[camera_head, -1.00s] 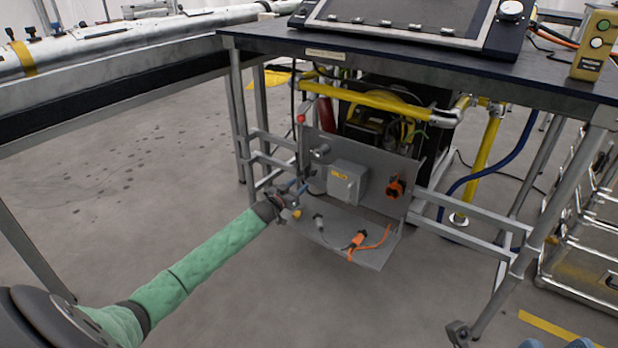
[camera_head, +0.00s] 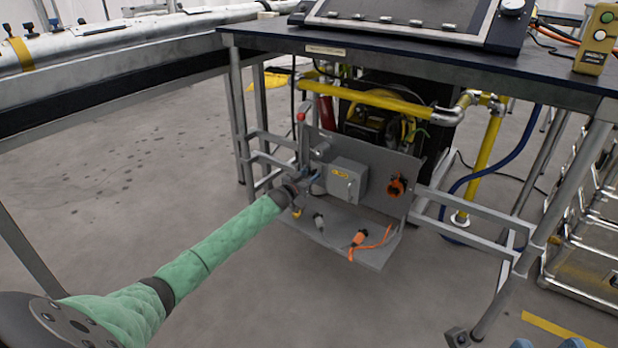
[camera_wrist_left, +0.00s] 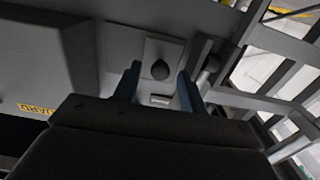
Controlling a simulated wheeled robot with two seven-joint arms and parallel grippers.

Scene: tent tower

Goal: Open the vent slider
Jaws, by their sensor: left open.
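A dark rounded knob (camera_wrist_left: 160,70) stands on a light plate (camera_wrist_left: 152,50) in the left wrist view; it may be the vent slider, but I cannot tell for sure. A small pale label or slot (camera_wrist_left: 160,100) lies just below it. My left gripper (camera_wrist_left: 159,84) is open, its two bluish fingers on either side of the knob with gaps visible. I cannot tell how deep the fingers reach. In the head view, the left gripper (camera_head: 311,180) is at the left end of a grey panel (camera_head: 385,160), where the knob is hidden. My right gripper is not in view.
A grey box (camera_head: 346,180) with a yellow label is close right of the gripper. Orange connectors (camera_head: 359,238) lie on the panel's lower shelf. The dark tabletop (camera_head: 420,60) overhangs, and metal rails (camera_head: 262,160) stand close at the left. Open floor lies in front.

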